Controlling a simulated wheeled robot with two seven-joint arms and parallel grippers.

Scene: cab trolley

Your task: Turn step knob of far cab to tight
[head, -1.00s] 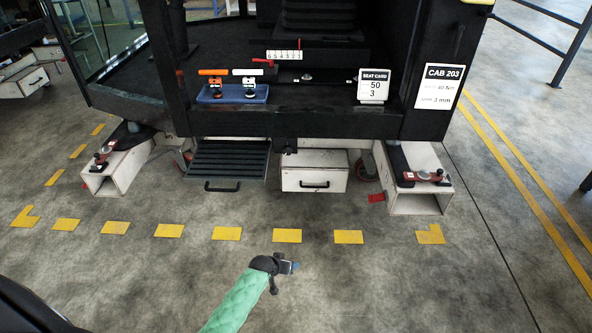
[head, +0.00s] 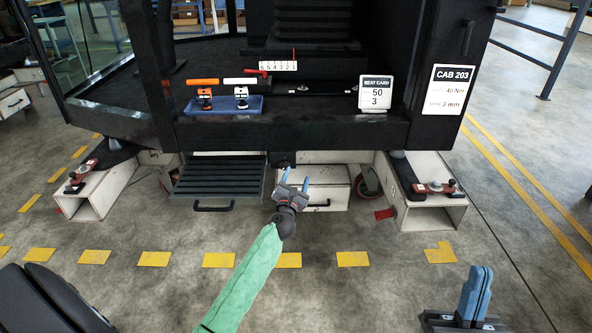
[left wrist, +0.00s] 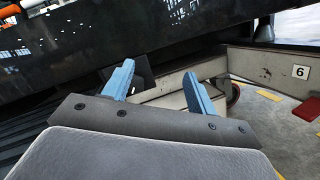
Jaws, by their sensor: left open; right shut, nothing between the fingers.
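The dark cab (head: 300,133) carries a CAB 203 sign (head: 449,88). Its slatted black step (head: 219,176) juts out below the cab floor. A small dark fitting (head: 283,158) hangs under the cab edge right of the step; I cannot tell whether it is the step knob or how it is turned. My left gripper (head: 295,179) is open and empty, just below this fitting and before a white drawer box. In the left wrist view its blue fingers (left wrist: 158,74) point at a dark block (left wrist: 143,77) under the cab edge. My right gripper (head: 474,294) is shut and empty, low at right.
White hollow stands (head: 98,197) and (head: 432,213) support the cab at both sides. The white drawer box (head: 325,190) sits under the middle. A blue tray (head: 222,106) with tools and a seat card (head: 376,92) are on the cab floor. Yellow dashes (head: 219,260) mark open floor.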

